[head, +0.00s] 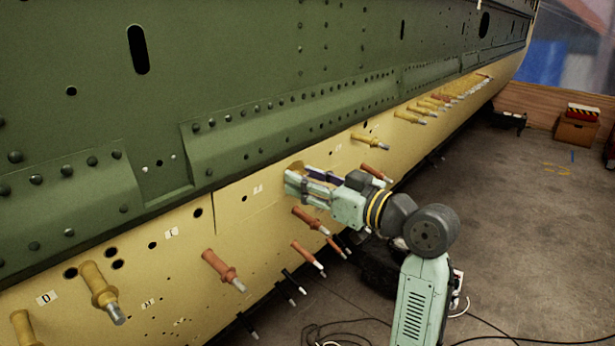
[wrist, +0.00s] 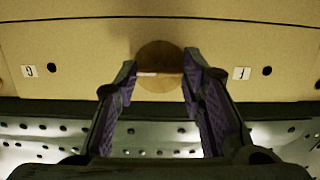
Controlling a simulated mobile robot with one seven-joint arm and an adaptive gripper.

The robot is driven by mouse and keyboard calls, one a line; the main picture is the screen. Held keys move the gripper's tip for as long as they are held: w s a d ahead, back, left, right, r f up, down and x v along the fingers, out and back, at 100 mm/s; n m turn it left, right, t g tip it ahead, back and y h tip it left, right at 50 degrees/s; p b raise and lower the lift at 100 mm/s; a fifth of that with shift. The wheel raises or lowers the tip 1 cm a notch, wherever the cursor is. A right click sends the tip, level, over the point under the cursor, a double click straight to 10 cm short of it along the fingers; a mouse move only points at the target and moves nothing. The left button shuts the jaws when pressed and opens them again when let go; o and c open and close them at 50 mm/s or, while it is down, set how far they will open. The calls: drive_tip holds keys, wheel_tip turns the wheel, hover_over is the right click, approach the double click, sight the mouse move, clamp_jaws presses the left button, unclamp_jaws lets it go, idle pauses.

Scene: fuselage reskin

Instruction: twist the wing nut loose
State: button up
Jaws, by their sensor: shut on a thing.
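The wing nut shows in the wrist view as a round brass-coloured disc (wrist: 160,55) with a pale thin bar across its lower part, against the yellow skin panel (wrist: 90,50). In the head view only a brown-gold bit of it (head: 295,166) shows above my fingers. My gripper (wrist: 160,74) has its two purple-padded fingers on either side of the nut, shut on it. In the head view my gripper (head: 292,182) reaches the panel from the right. The fingers hide much of the nut there, and its turn angle is hard to tell.
Several orange and yellow fasteners stick out of the yellow panel, such as one below my gripper (head: 308,219) and one at lower left (head: 102,292). A green riveted panel (head: 240,70) lies above. Cables (head: 475,325) lie on the floor; open floor is at right.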

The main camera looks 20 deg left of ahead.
drive_tip(key=o, duration=1.1)
drive_tip(key=shift+o, duration=0.2)
drive_tip(key=shift+d, duration=0.15)
drive_tip(key=v, duration=1.2)
drive_tip(key=shift+s, duration=0.1)
